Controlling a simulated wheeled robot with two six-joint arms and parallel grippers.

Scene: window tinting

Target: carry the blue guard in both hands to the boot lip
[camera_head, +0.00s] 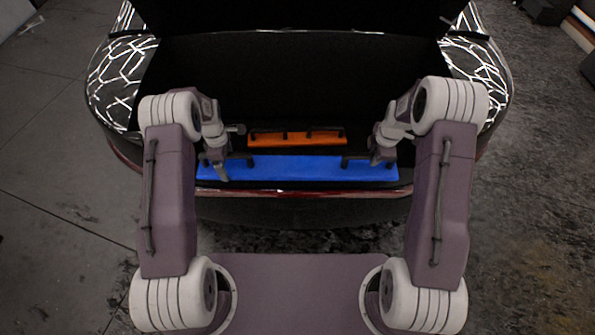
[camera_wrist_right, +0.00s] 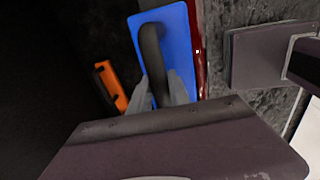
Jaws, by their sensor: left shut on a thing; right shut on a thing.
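The blue guard (camera_head: 285,168) is a long flat blue board with a black handle near each end. It lies level along the boot lip (camera_head: 290,193) at the car's rear edge; I cannot tell whether it touches the lip or is just above it. My left gripper (camera_head: 228,163) is shut on the left handle. My right gripper (camera_head: 362,163) is shut on the right handle. In the right wrist view the guard (camera_wrist_right: 177,30) shows with its dark handle (camera_wrist_right: 153,60) between the fingers of my right gripper (camera_wrist_right: 160,92). The fingers partly hide the guard.
An orange bar (camera_head: 297,138) with black fittings sits in the boot just behind the guard; it also shows in the right wrist view (camera_wrist_right: 111,85). The dark boot interior (camera_head: 290,80) behind it looks empty. The open boot lid (camera_head: 290,14) hangs overhead.

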